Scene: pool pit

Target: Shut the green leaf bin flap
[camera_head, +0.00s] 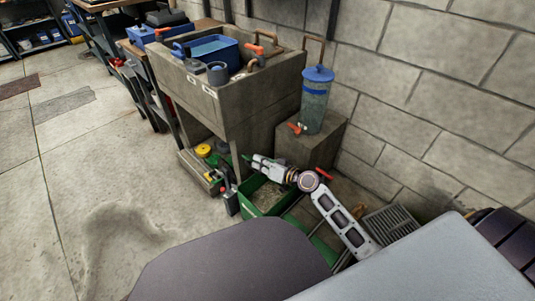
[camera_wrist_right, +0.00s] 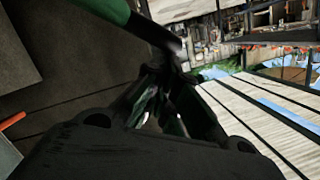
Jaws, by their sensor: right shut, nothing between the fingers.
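The green leaf bin (camera_head: 250,213) stands on the floor below the sink unit, and its open top shows a brownish inside. A green edge (camera_head: 325,243) lies nearer to me, partly behind my arm; I cannot tell whether it is the flap. My right gripper (camera_head: 250,159) is above the bin's far side, beside the stone block. Its fingers (camera_wrist_right: 160,88) are shut and empty in the right wrist view. A green bar with a dark end (camera_wrist_right: 125,12) passes close to the fingertips there; I cannot tell whether they touch. My left gripper is out of view.
A concrete sink (camera_head: 240,105) stands behind the bin, with a low shelf of coloured items. A blue-lidded water container (camera_head: 314,105) sits on a stone block (camera_head: 310,148) by the wall. A floor grate (camera_head: 392,224) lies right.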

